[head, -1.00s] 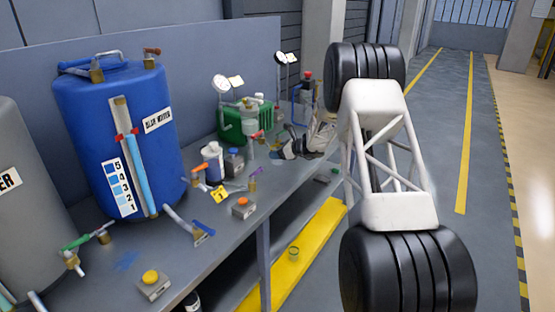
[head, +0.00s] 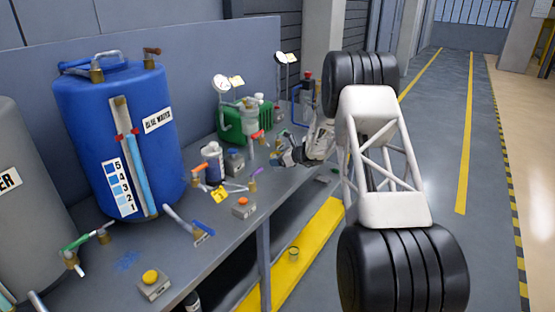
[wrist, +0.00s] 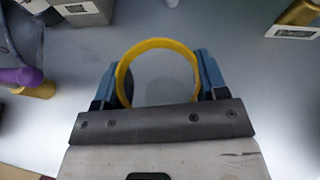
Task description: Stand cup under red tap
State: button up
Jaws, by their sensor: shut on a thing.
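The wrist view shows a cup (wrist: 121,84) with a yellow rim, seen from above, between the blue fingers of my gripper (wrist: 160,80). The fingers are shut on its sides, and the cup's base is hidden. In the head view my gripper (head: 284,157) is low over the right part of the bench. The cup cannot be made out clearly there. A tap with a red handle (head: 257,135) is by the green container, to the left of my gripper. The red tap is not clearly visible in the wrist view.
A purple-handled tap (head: 255,174) is left of my gripper; its handle (wrist: 18,78) shows at the wrist view's left edge. A blue drum (head: 90,130), a white bottle (head: 213,165) and a green container (head: 232,124) stand on the bench (head: 225,225). Bare surface surrounds the cup.

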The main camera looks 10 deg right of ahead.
jog(key=o, duration=0.9)
jog(key=shift+d+r, duration=0.1)
jog(key=v, duration=1.2)
